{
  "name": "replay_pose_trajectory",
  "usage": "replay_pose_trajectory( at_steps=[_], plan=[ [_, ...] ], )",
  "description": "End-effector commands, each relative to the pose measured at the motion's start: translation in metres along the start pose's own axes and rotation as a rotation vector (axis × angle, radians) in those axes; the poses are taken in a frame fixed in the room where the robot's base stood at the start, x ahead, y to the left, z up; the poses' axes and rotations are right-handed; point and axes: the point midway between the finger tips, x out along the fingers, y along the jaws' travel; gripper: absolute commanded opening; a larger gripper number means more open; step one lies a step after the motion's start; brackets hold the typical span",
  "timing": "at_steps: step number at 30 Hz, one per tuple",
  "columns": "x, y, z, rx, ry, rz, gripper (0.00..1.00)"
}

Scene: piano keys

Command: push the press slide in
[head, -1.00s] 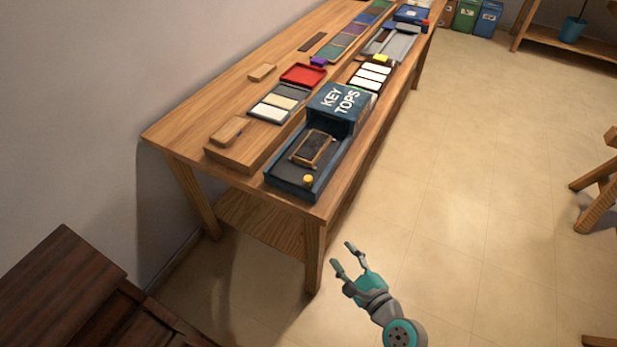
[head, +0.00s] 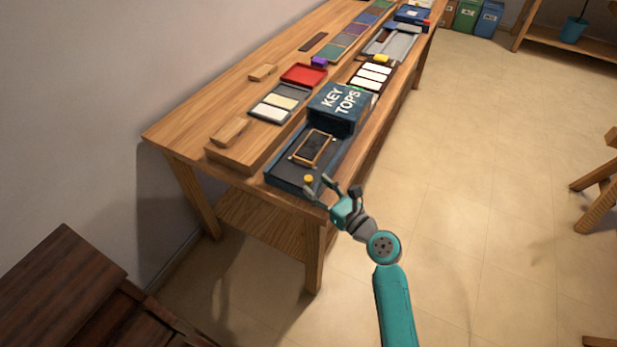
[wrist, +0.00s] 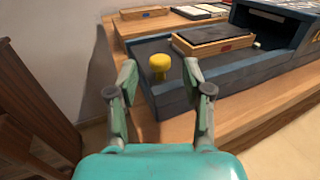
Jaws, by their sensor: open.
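The press is a dark blue tray with a box end marked KEY TOPS (head: 338,104). Its slide (head: 290,167) lies in the tray and carries a wooden frame with a dark panel (head: 314,148). A yellow knob (head: 308,179) stands at the slide's near end; it also shows in the wrist view (wrist: 159,65). The frame is outside the box. My gripper (head: 318,189) is open and empty at the tray's near end. In the wrist view its fingers (wrist: 158,85) spread to either side of the knob, which appears beyond the tips; contact cannot be told.
The wooden table (head: 320,205) runs away to the upper right. A wooden block (head: 229,131), a tray with pale pieces (head: 279,103) and a red tray (head: 303,75) stand beside and behind the press. A dark wooden piece (head: 62,275) stands lower left.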

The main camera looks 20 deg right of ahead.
Motion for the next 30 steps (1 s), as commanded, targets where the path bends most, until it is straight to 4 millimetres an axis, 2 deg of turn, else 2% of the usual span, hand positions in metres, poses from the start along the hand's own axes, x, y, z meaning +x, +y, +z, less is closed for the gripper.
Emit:
replay_pose_trajectory(
  at_steps=[3,9,20,21,27,30],
  plan=[
    [0.02,0.001,0.0,-0.003,0.0,0.001,0.5],
    [0.04,0.0,0.0,-0.001,0.001,0.0,0.5],
    [0.045,0.0,0.0,-0.002,0.001,-0.001,0.5],
    [0.045,0.0,0.0,-0.002,0.001,-0.001,0.47],
    [0.045,0.0,0.0,-0.002,0.001,-0.001,0.0],
    [0.045,0.0,0.0,-0.002,0.001,-0.001,0.0]
  ],
)
